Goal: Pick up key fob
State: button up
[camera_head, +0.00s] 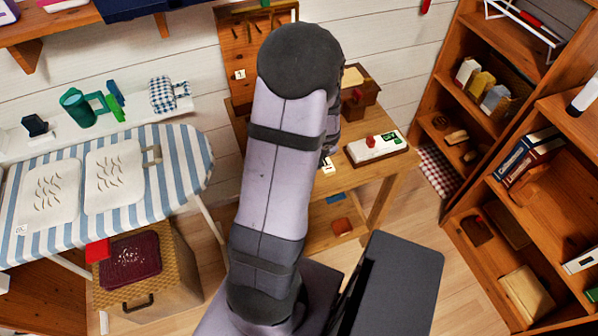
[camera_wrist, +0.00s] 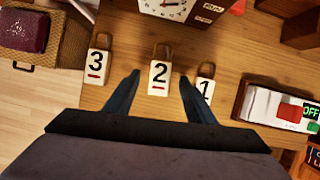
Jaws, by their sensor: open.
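Three white numbered tags with brass-coloured loops lie in a row on the wooden table (camera_wrist: 225,60) in the wrist view: tag 3 (camera_wrist: 97,66), tag 2 (camera_wrist: 159,76) and tag 1 (camera_wrist: 206,88). They look like key fobs or padlocks; I cannot tell which is the key fob. My gripper (camera_wrist: 160,82) is open and empty. Its left fingertip shows between tags 3 and 2, its right one between tags 2 and 1, partly covering tag 1. I cannot tell its height above them. In the head view my arm hides the gripper and most of this spot.
A clock (camera_wrist: 172,6) stands behind tag 2. A white switch box marked OFF (camera_wrist: 283,107) in a wooden frame lies to the right. A woven box (camera_wrist: 40,38) is at the upper left. In the head view, shelves (camera_head: 500,128) stand right and a striped ironing board (camera_head: 180,165) left.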

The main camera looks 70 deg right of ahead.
jog(key=shift+b+x, duration=0.3)
jog(key=shift+x, duration=0.7)
jog(key=c, duration=1.2)
jog(key=shift+r, duration=0.1)
notch_tip(320, 180, up, 10)
jog(key=p, duration=0.6)
